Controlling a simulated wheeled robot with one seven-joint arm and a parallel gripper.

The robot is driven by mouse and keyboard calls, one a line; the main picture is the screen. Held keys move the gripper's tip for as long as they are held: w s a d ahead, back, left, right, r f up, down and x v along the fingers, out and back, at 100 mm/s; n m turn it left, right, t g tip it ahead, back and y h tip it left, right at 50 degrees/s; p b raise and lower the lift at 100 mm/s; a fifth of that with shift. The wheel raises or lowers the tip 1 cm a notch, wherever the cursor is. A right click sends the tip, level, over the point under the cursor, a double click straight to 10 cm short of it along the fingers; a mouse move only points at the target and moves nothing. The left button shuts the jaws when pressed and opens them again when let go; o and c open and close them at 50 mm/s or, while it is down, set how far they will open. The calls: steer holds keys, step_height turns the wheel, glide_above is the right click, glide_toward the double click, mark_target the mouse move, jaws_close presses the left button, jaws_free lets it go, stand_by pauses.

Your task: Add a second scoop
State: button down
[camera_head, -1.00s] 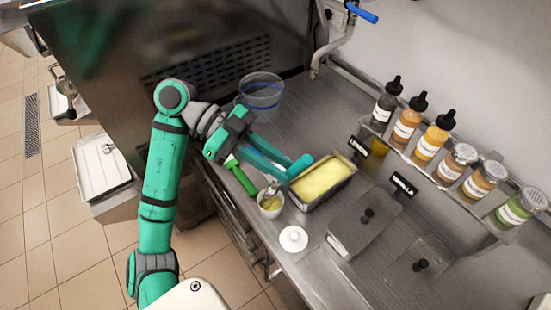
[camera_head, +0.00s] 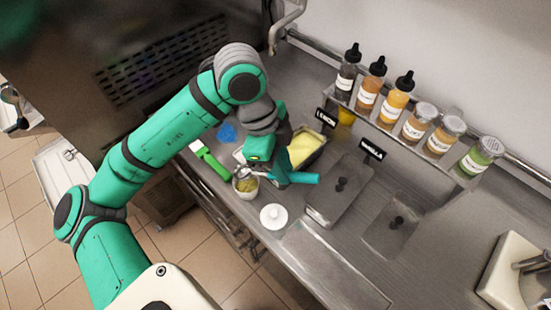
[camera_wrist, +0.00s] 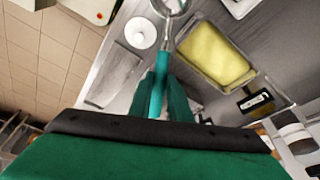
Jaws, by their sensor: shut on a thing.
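My gripper (camera_head: 280,172) is shut on the teal handle (camera_head: 305,178) of a metal scoop. The handle also shows between the fingers in the wrist view (camera_wrist: 157,95), with the metal head at the top edge. In the head view the scoop head (camera_head: 243,173) is over or in the mouth of a small white cup (camera_head: 248,191); contact is unclear. Yellow ice cream shows in the cup. The rectangular tub of yellow ice cream (camera_head: 305,148), by the LEMON label (camera_head: 326,118), is just behind my gripper and partly hidden. The tub is clear in the wrist view (camera_wrist: 213,55).
A white lidded pot (camera_head: 273,216) stands right of the cup. A green-handled tool (camera_head: 212,162) lies left of it. Closed lids with black knobs (camera_head: 340,185) lie beyond. Sauce bottles (camera_head: 370,85) line the wall rack.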

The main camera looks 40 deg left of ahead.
steer(key=shift+w+d+f+g+y, duration=0.25)
steer(key=shift+d+f+g+y, duration=0.2)
steer(key=shift+f+y, duration=0.35)
steer(key=shift+w+r, duration=0.1)
steer(key=shift+r, duration=1.05)
